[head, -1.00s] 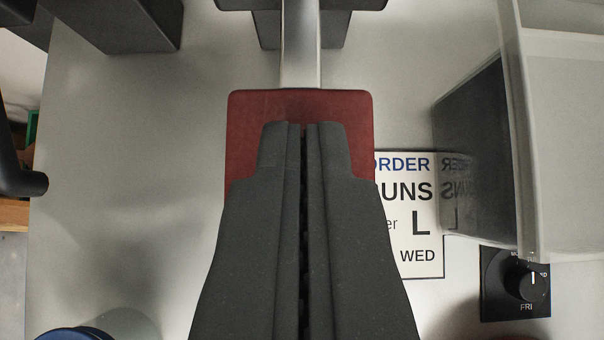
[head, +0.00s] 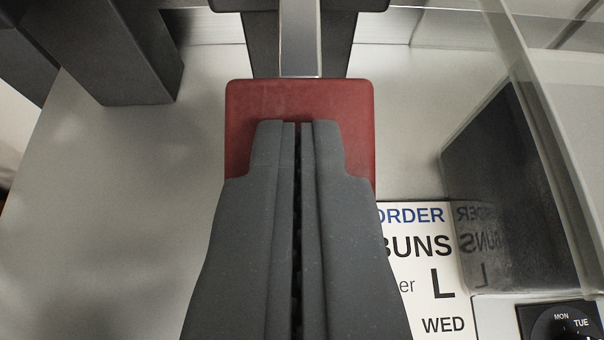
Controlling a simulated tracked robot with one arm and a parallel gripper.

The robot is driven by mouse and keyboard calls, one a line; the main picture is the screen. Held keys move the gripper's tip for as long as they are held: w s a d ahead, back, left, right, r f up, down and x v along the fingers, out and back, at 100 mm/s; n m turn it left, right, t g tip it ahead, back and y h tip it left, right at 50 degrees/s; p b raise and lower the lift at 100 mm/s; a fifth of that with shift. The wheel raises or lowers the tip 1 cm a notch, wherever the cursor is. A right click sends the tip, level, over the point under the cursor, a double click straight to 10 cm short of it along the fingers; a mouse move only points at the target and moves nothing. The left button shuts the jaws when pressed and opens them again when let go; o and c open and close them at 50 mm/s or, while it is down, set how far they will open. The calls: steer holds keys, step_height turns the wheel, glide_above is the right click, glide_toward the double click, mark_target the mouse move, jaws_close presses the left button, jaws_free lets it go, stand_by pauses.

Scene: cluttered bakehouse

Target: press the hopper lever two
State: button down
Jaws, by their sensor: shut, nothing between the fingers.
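The hopper lever shows as a red paddle (head: 350,105) on a flat metal bar (head: 299,40) that runs up to a dark mount at the top centre of the head view. My gripper (head: 296,125) is shut and empty. Its fingertips lie over the middle of the red paddle and hide its lower part. I cannot tell for sure whether the fingertips touch the paddle. No number shows on the lever.
An order card (head: 425,270) reading BUNS, L and WED lies right of my gripper. A dark block (head: 520,190) behind clear panels stands at the right, with a day dial (head: 563,322) below it. Dark posts (head: 125,60) stand upper left. The grey surface at left is clear.

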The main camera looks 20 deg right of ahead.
steer(key=shift+r, duration=1)
steer(key=s+a+r, duration=0.3)
steer(key=s+r, duration=0.5)
steer(key=r, duration=0.1)
steer(key=shift+r, duration=0.25)
stand_by(0.7)
steer(key=shift+a, duration=0.15)
